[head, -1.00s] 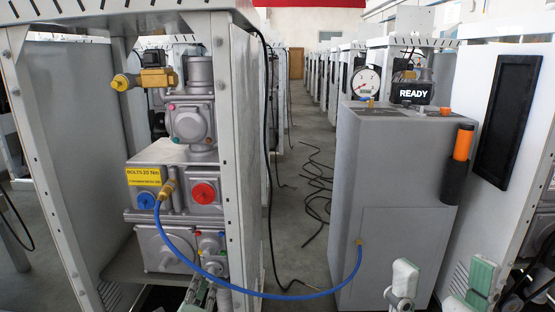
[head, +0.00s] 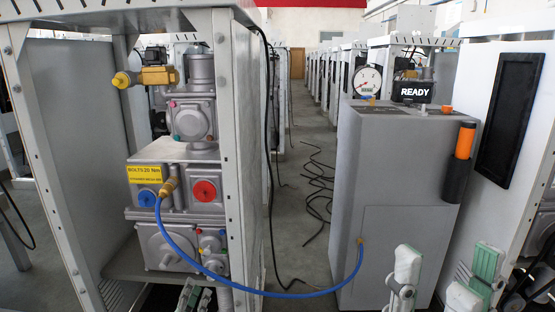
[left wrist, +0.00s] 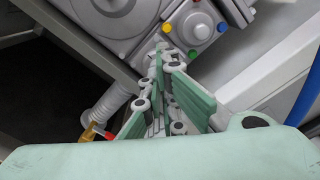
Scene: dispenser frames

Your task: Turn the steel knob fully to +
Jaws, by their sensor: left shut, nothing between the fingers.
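A steel fitting with coloured dots (head: 211,243) sits low on the right of the grey valve block; it also shows in the left wrist view (left wrist: 194,27). A small round steel piece just below it, near my fingertips, may be the knob; I cannot tell for certain. No + mark is readable. My left gripper (head: 195,296) is low in front of the block, shut and empty. In the left wrist view its tips (left wrist: 166,56) point up at the fitting's lower left corner; contact is unclear. My right gripper (head: 438,280) is open and empty, before the grey cabinet.
A blue hose (head: 285,295) loops from the block to the grey cabinet (head: 390,200). A red knob (head: 204,191) and blue knob (head: 147,199) sit above. The frame's white post (head: 228,150) stands close on the right. A READY display (head: 414,91) tops the cabinet.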

